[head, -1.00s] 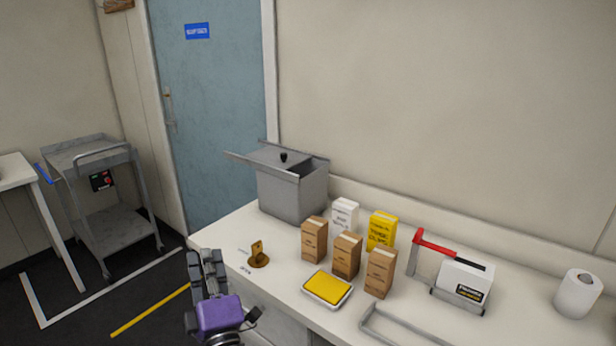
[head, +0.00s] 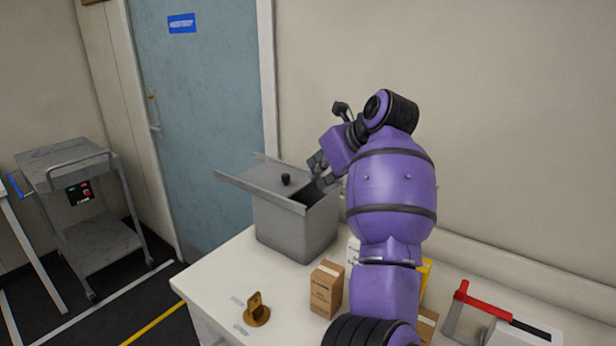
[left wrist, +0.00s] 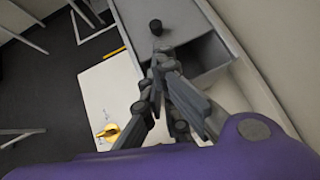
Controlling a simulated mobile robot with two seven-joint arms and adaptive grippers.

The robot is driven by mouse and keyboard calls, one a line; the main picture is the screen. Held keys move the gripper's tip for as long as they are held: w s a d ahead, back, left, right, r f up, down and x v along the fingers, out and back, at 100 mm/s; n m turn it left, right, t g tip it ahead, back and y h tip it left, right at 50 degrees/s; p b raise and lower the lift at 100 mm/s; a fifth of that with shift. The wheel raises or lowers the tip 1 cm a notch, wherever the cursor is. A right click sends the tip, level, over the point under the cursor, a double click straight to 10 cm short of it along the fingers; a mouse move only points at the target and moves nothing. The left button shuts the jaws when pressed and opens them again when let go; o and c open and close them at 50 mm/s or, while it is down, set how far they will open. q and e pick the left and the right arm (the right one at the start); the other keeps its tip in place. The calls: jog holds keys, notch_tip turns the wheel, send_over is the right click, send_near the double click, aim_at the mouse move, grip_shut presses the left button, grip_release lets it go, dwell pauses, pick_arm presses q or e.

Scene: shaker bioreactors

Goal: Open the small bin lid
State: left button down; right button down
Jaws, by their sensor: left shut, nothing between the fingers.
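The small grey bin (head: 292,225) stands at the back left corner of the white table. Its flat grey lid (head: 262,180) lies off-centre, jutting out past the bin's left side, with a dark gap open at the right. A black knob (head: 286,179) stands on the lid; it also shows in the left wrist view (left wrist: 156,27). My left gripper (head: 317,166) is shut and empty, at the bin's right end near the gap and right of the knob. In the left wrist view its fingers (left wrist: 161,62) show in front of the bin, apart from the knob. My right gripper is out of view.
A brown carton (head: 326,289) and a brass piece (head: 256,312) stand in front of the bin. My purple arm hides other boxes. A red-handled device (head: 490,310) is at the right. The wall is close behind; a grey cart (head: 75,170) stands left.

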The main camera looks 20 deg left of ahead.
aim_at(269, 182)
pick_arm(q)
jog(key=x, duration=0.9)
jog(key=shift+a+f+p, duration=0.15)
jog(key=shift+a+p, duration=0.1)
jog(key=shift+p, duration=0.1)
jog(key=w+a, duration=0.1)
jog(key=a, duration=0.4)
jog(key=w+a, duration=0.1)
jog(key=a, duration=0.1)
jog(key=shift+w+a, duration=0.35)
jog(key=shift+d, duration=0.1)
